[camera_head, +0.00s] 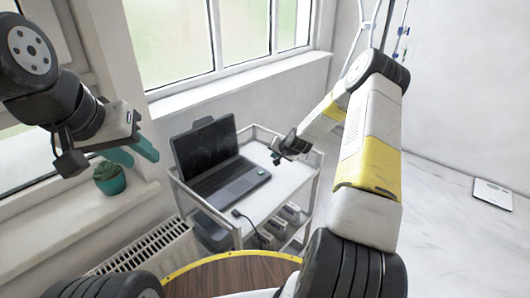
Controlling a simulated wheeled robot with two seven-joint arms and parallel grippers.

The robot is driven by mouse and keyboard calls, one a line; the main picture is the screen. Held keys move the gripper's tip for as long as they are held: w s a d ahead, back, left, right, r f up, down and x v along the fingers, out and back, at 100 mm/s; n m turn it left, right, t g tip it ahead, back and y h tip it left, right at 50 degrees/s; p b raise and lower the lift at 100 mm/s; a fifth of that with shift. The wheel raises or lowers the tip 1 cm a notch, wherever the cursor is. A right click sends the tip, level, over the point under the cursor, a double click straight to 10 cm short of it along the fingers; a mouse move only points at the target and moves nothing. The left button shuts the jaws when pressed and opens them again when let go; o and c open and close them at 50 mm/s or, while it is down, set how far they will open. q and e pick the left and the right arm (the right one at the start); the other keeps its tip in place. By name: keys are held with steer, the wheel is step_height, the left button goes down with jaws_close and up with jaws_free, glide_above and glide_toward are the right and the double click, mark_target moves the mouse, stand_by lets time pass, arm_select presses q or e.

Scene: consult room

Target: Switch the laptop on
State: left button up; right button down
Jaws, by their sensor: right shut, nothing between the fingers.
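The laptop (229,179) stands open on the top shelf of a white cart. Its screen (205,147) is dark. A small green spot (262,172) shows at the right corner of its keyboard deck. My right gripper (277,159) is small in view and shut, with nothing in it. It hangs beyond the green spot, above the right part of the cart top; I cannot tell its exact height. My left gripper (136,157) is at the left, near the windowsill and away from the laptop. Its teal fingers are apart and empty.
The white cart (285,186) has raised rails and boxes (291,212) on a lower shelf. A small black item (237,213) lies at its front corner. A potted plant (110,178) stands on the sill above a radiator (150,249). A flat white scale (493,194) lies on the floor at right.

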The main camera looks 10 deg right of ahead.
steer(key=shift+w+d+f, duration=0.1)
stand_by(0.3)
steer(key=shift+f, duration=0.5)
stand_by(0.6)
stand_by(0.3)
steer(key=r, duration=0.1)
glide_above(262, 175)
steer(key=shift+r, duration=0.1)
stand_by(1.1)
steer(key=shift+r, duration=3)
